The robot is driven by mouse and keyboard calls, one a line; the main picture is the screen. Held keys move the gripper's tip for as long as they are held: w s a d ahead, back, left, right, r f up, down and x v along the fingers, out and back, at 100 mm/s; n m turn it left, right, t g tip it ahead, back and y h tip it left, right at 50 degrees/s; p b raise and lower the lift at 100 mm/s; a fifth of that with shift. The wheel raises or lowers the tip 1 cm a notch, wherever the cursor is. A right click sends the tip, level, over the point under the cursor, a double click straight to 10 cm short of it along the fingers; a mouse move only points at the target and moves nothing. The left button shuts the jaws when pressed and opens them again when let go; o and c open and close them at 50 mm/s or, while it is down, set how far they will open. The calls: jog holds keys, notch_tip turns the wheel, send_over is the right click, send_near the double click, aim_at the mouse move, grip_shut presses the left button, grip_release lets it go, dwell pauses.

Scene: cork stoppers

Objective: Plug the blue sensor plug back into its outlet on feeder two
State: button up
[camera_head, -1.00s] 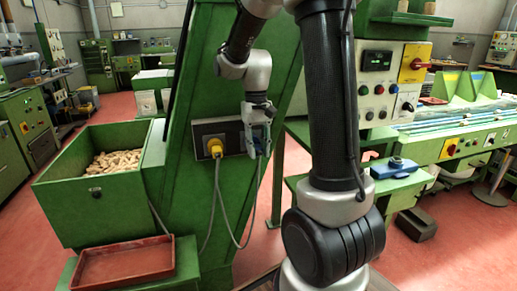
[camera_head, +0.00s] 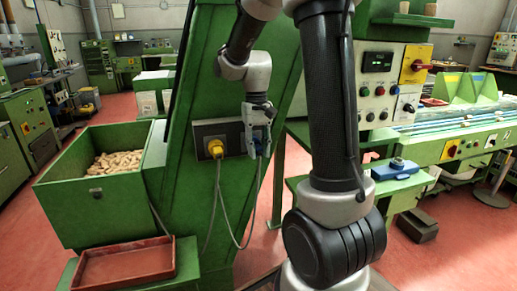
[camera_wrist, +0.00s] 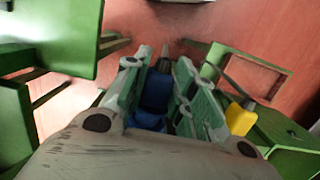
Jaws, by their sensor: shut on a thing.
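My gripper (camera_head: 258,136) is shut on the blue plug (camera_wrist: 157,92), which sits between its two green-and-grey fingers in the wrist view. In the head view my gripper is in front of the right part of the dark outlet plate (camera_head: 233,128) on the sloping green feeder (camera_head: 180,205). The fingers hide most of the plug and the outlet behind it, so I cannot tell whether the plug is seated. A grey cable (camera_head: 258,185) hangs below the plug. A yellow plug (camera_head: 215,148) is in the plate's left part; it also shows in the wrist view (camera_wrist: 240,118).
A green hopper (camera_head: 75,205) with corks stands at the left, above a red tray (camera_head: 128,263). A control panel (camera_head: 385,85) and a bench with a blue block (camera_head: 397,169) are at the right, behind my arm. Red floor is clear at the far left.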

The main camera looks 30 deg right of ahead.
jog(key=shift+w+d, duration=0.2)
jog(key=shift+w, duration=0.5)
jog(key=o, duration=1.1)
jog(key=r, duration=0.4)
jog(key=w+r, duration=0.1)
jog(key=r, duration=0.7)
jog(key=shift+w+d, duration=0.25)
jog(key=shift+w, duration=0.1)
jog(key=shift+f, duration=0.1)
